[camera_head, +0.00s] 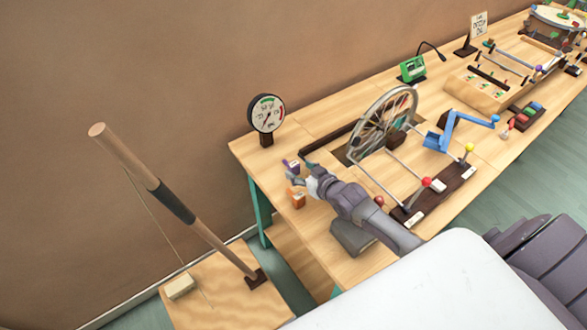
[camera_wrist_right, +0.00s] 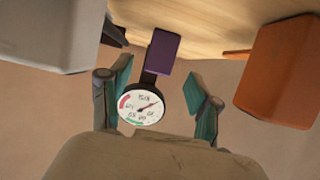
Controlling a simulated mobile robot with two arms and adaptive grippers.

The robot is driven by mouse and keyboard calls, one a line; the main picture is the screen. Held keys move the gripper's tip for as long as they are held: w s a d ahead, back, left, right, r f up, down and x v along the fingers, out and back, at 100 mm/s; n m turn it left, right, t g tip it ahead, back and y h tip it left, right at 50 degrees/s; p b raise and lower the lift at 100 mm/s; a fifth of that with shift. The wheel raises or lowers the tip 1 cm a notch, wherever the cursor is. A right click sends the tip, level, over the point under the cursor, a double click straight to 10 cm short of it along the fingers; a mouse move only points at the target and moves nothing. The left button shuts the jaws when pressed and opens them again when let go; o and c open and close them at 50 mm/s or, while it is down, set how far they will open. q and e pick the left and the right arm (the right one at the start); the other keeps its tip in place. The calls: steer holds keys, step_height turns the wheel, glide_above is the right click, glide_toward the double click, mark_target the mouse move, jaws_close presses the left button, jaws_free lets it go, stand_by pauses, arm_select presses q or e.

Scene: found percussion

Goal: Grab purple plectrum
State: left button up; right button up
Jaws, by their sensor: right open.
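The purple plectrum (camera_head: 291,166) stands near the left end of the workbench, in front of the round gauge. In the right wrist view, the plectrum (camera_wrist_right: 162,52) is a small purple block at the top centre, near the wooden tabletop. My right gripper (camera_head: 300,171) is beside it in the head view. In the right wrist view, the open gripper (camera_wrist_right: 158,85) has its teal fingertips to the left and right of the plectrum's line, with clear gaps and nothing held. The plectrum appears beyond the fingertips; its exact depth is hard to tell. My left gripper is not in view.
An orange block (camera_head: 298,199) stands close to the gripper and also shows in the right wrist view (camera_wrist_right: 284,70). A pale block (camera_wrist_right: 50,30) is at the wrist view's left. The gauge (camera_head: 266,114) stands behind. A spoked wheel (camera_head: 383,125) is to the right.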

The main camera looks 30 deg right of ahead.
mark_target(295, 166)
steer(key=x, duration=0.4)
steer(key=shift+w+r, duration=0.1)
steer(key=shift+w, duration=0.35)
steer(key=c, duration=1.1)
steer(key=shift+r, duration=0.1)
